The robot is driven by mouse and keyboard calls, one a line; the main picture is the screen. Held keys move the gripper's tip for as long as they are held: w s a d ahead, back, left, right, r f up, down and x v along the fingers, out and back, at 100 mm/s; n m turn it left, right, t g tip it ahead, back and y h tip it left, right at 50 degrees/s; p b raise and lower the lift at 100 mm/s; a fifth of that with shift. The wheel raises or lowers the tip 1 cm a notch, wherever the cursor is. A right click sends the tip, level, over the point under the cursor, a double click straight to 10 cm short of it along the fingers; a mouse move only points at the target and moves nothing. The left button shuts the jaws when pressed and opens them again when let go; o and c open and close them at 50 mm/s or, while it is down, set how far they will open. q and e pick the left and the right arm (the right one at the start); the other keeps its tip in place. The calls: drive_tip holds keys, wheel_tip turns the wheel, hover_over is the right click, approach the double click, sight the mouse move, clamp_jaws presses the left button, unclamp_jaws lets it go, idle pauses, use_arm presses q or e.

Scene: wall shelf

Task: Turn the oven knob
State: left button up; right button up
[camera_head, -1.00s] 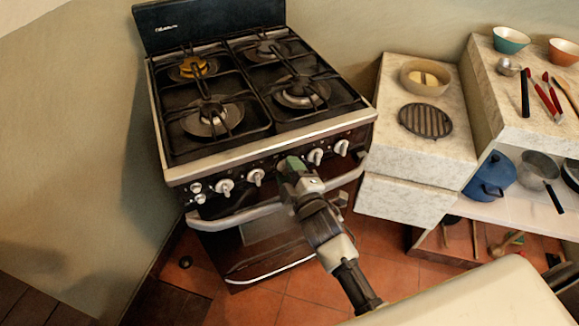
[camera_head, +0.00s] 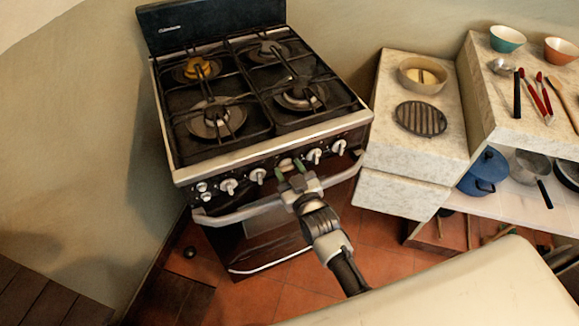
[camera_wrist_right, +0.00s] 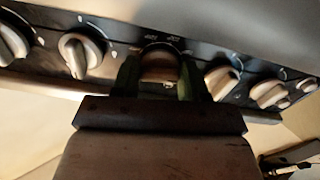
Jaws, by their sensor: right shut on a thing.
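The black oven (camera_head: 262,236) with a gas hob has a row of white knobs along its front panel. The middle oven knob (camera_head: 286,164) sits between the green fingertips of my right gripper (camera_head: 290,170). In the right wrist view the same knob (camera_wrist_right: 160,64) shows between the two fingers, with my gripper (camera_wrist_right: 158,80) shut on it. The knob's lower part is partly hidden by the gripper, and its exact angle is hard to tell. My left gripper is not in view.
Other knobs stand close on both sides, such as one on the left (camera_head: 256,176) and one on the right (camera_head: 314,156). The oven door handle (camera_head: 235,214) runs just below. A marble counter (camera_head: 385,80) stands to the right.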

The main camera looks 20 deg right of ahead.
drive_tip(key=m+p, duration=0.1)
drive_tip(key=m, duration=1.2)
drive_tip(key=shift+a+f+m+p, duration=0.1)
drive_tip(key=shift+m+p, duration=0.3)
drive_tip(key=m+b, duration=0.1)
drive_tip(key=m, duration=0.4)
drive_tip(key=shift+m, duration=0.3)
drive_tip(key=o, duration=0.9)
drive_tip(key=s+d+b, duration=0.1)
drive_tip(key=s, duration=0.9)
drive_tip(key=shift+s, duration=0.4)
drive_tip(key=shift+d, duration=0.1)
